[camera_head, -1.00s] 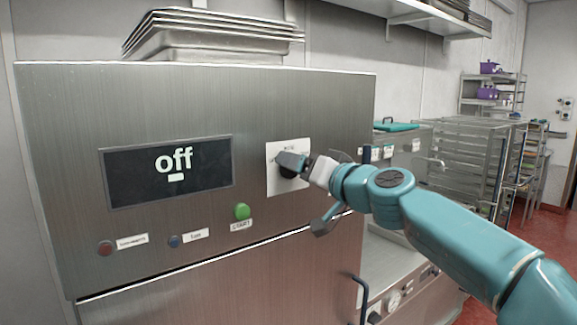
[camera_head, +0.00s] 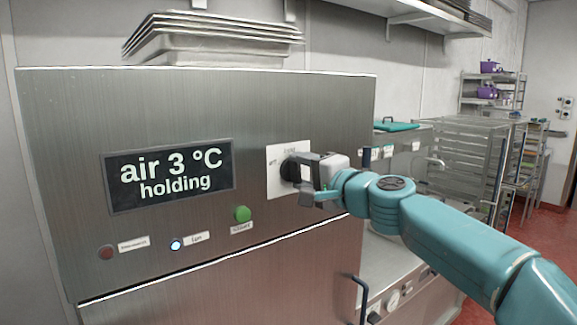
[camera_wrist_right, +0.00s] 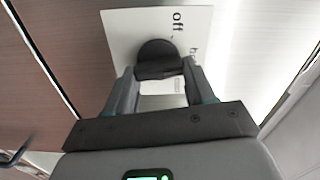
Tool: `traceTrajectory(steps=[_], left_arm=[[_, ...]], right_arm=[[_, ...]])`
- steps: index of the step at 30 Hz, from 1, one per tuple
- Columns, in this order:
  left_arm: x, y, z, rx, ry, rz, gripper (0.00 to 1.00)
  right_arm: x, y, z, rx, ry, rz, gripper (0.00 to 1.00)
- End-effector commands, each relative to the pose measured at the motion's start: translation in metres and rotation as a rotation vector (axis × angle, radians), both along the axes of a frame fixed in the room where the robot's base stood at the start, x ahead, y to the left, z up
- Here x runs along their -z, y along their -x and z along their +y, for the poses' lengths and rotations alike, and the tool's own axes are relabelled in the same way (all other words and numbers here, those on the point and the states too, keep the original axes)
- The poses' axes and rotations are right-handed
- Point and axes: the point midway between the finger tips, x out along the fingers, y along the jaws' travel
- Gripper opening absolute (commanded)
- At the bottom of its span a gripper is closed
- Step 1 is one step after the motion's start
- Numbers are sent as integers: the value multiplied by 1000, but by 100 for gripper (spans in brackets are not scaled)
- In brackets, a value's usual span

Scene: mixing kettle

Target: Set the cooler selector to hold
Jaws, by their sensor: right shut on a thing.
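The cooler is a brushed-metal cabinet (camera_head: 90,245) filling the left and middle of the head view. Its dark display (camera_head: 170,177) reads "air 3 °C holding". The cooler selector is a round black knob (camera_head: 290,170) on a white label plate (camera_head: 273,189). In the right wrist view the knob (camera_wrist_right: 157,58) sits between the fingers, and "off" and part of another word show on the plate (camera_wrist_right: 120,30). My right gripper (camera_head: 303,172) is shut on the knob, with a finger on each side in the wrist view (camera_wrist_right: 160,75). My left gripper is not in view.
A green start button (camera_head: 242,214), a lit blue-white lamp (camera_head: 176,244) and a dull red lamp (camera_head: 106,252) sit below the display. Metal trays (camera_head: 215,40) are stacked on top. A rack (camera_head: 468,160) stands at the right over red floor (camera_head: 545,235).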

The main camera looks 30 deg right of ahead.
Motion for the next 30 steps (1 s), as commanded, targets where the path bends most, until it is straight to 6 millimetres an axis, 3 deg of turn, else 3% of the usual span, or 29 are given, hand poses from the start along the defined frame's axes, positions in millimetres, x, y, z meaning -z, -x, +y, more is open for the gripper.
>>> traceTrajectory(steps=[2, 3, 5, 14, 30], left_arm=[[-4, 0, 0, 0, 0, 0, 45], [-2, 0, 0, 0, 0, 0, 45], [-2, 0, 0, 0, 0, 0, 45], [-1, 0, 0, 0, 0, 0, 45], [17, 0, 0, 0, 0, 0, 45]], right_arm=[[0, 0, 0, 0, -143, 12, 25], [1, 0, 0, 0, -130, 10, 67], [1, 0, 0, 0, -126, 10, 84], [1, 2, 0, 0, -121, 8, 84], [1, 66, -5, 1, -119, 8, 84]])
